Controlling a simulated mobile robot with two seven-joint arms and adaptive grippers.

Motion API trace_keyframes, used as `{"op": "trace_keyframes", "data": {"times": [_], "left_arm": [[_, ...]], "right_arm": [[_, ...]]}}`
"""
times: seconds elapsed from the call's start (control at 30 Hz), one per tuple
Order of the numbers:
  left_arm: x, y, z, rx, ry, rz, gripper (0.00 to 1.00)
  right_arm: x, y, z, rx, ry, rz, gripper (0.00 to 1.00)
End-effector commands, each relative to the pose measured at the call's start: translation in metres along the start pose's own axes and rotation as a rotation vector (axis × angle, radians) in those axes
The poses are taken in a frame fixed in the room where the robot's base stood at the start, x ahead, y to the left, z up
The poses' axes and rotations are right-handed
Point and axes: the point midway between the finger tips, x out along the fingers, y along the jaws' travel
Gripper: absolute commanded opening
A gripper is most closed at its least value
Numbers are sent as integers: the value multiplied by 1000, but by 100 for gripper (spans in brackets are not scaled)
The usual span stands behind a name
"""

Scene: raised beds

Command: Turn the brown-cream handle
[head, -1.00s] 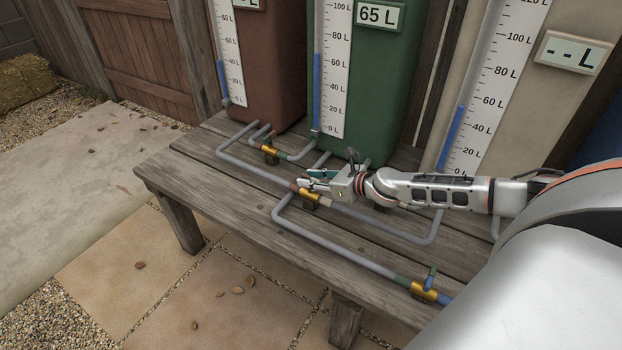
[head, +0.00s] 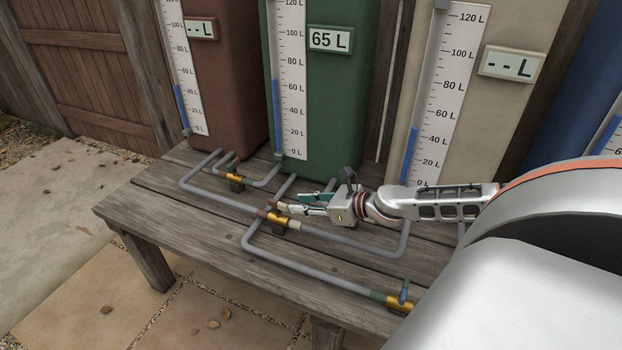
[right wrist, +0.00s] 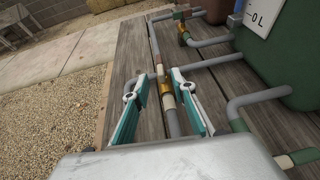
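The brown-cream valve (head: 278,219) is a brass body on a grey pipe, with a brown collar at one end and a cream collar at the other. It also shows in the right wrist view (right wrist: 166,88), between and beyond my fingers. Its handle is small and partly hidden by the fingers, so its angle is unclear. My right gripper (head: 292,202) is over the valve from the right, its two teal-lined fingers apart. In the right wrist view the open fingers (right wrist: 158,80) flank the pipe, with nothing clearly gripped. My left gripper is out of view.
Brown (head: 228,75), green (head: 335,125) and cream (head: 470,130) tanks stand behind the pipes on a wooden bench (head: 160,215). The green display reads 65 L. Other brass valves sit at left (head: 235,183) and front right (head: 400,302). The bench's front left is clear.

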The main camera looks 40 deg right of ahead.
Motion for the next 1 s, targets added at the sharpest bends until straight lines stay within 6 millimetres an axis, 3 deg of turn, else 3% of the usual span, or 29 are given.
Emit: {"op": "trace_keyframes", "data": {"times": [0.4, 1.0], "left_arm": [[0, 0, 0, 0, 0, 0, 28], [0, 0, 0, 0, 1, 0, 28]], "right_arm": [[-25, 0, -1, 2, 1, 0, 26], [-27, 0, 0, 0, 0, 0, 26]]}}
